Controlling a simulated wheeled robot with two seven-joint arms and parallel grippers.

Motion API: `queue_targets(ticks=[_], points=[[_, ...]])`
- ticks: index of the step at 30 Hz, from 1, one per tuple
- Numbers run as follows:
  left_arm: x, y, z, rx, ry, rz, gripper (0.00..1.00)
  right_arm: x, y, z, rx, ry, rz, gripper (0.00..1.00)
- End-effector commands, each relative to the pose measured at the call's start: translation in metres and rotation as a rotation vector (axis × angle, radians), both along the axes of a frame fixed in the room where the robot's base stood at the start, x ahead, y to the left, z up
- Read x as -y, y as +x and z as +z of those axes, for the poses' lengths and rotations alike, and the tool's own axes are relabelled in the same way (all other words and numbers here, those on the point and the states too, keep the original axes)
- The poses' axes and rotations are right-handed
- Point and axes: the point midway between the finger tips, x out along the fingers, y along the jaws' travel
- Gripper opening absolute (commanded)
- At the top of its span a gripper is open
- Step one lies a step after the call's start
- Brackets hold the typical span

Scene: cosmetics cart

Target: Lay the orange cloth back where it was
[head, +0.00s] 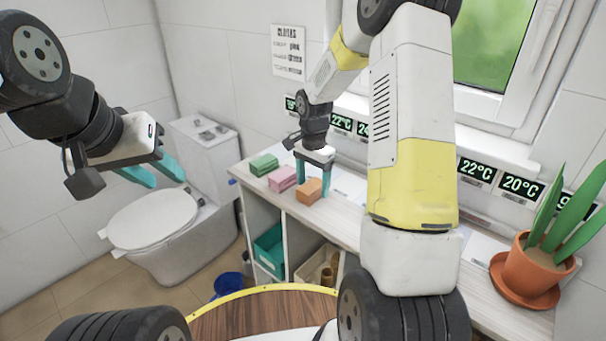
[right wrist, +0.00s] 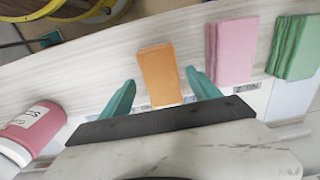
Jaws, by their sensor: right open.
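The orange cloth (head: 308,191), a small folded block, lies on the wooden counter (head: 345,220), to the right of a pink cloth (head: 282,178) and a green cloth (head: 264,164). My right gripper (head: 313,186) points down over the orange cloth, fingers spread. In the right wrist view the orange cloth (right wrist: 160,75) lies between the two teal fingertips (right wrist: 161,82), with a visible gap on each side. My left gripper (head: 157,176) is open and empty, in the air in front of the toilet.
The pink cloth (right wrist: 232,48) is close beside one right finger. A pink bottle (right wrist: 36,127) lies on the other side. A potted plant (head: 530,265) stands at the counter's right end. Temperature displays (head: 476,172) line the wall.

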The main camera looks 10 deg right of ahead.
Motion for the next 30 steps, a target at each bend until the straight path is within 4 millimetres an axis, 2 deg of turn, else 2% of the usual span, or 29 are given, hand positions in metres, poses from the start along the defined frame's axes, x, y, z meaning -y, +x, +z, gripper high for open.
queue_targets(ticks=[12, 20, 23, 25, 30], points=[[0.0, 0.0, 0.0, 0.0, 0.0, 0.0, 0.36, -0.002, 0.0, 0.086, 0.004, 0.001, 0.001, 0.72], [0.0, 0.0, 0.0, 0.0, 0.0, 0.0, 0.36, -0.001, -0.002, 0.114, 0.008, 0.003, 0.009, 0.72], [0.0, 0.0, 0.0, 0.0, 0.0, 0.0, 0.36, -0.002, -0.014, 0.133, 0.038, 0.007, 0.06, 0.72], [0.0, 0.0, 0.0, 0.0, 0.0, 0.0, 0.36, -0.003, -0.03, 0.153, 0.077, 0.011, 0.127, 0.72], [0.0, 0.0, 0.0, 0.0, 0.0, 0.0, 0.36, -0.007, -0.087, 0.204, 0.208, 0.017, 0.35, 0.72]])
